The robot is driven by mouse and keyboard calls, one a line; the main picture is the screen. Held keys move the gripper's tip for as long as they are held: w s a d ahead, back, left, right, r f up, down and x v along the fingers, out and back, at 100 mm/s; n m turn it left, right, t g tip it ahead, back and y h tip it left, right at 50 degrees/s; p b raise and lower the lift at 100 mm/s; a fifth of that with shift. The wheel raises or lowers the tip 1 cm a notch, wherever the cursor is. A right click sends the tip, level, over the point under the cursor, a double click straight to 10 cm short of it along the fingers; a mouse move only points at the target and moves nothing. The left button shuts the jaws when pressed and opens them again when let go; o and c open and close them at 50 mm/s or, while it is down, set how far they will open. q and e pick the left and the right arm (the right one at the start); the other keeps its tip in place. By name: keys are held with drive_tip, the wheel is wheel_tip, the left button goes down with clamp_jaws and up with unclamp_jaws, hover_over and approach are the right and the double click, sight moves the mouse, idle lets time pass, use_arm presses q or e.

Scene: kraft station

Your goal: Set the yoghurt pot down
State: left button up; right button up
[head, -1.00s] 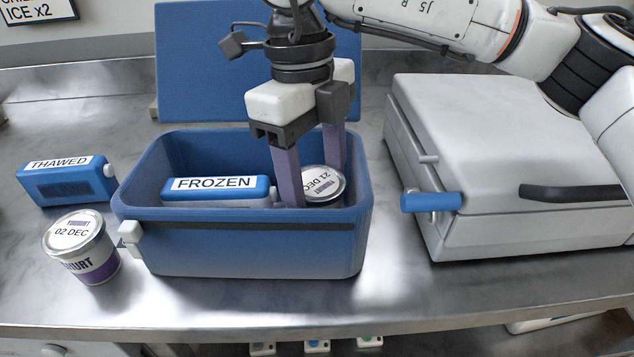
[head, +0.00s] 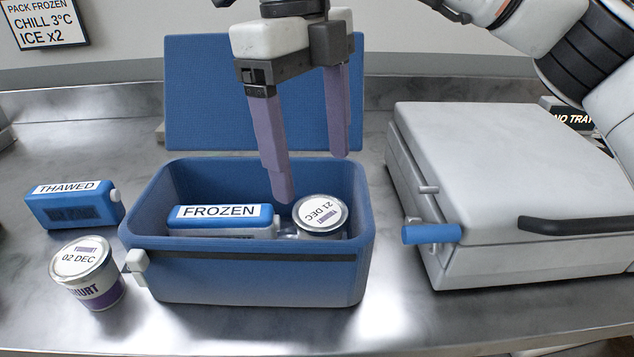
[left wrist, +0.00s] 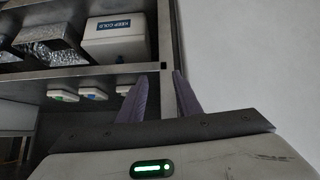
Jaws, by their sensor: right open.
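A yoghurt pot with a silver lid reading 21 DEC (head: 321,212) stands inside the blue cool box (head: 250,277) at its right end, lid up. My right gripper (head: 313,178) is open and empty above the box. One finger hangs just above and left of the pot's lid, the other higher and behind; both look clear of it. A second yoghurt pot, 02 DEC (head: 84,275), stands upright on the counter left of the box. My left gripper (left wrist: 161,75) shows only in the left wrist view, its fingers apart with nothing between them.
A blue FROZEN pack (head: 222,216) lies in the box, left of the pot. The box lid (head: 262,90) stands open behind. A blue THAWED pack (head: 72,205) is at left. A grey closed appliance (head: 500,160) stands right. A shelf with a KEEP COLD box (left wrist: 122,28) shows in the left wrist view.

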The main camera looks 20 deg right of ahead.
drive_tip(key=shift+w+a+r+p, duration=0.1)
drive_tip(key=shift+r+p, duration=0.2)
drive_tip(key=shift+r, duration=1.2)
drive_tip(key=shift+c, duration=0.5)
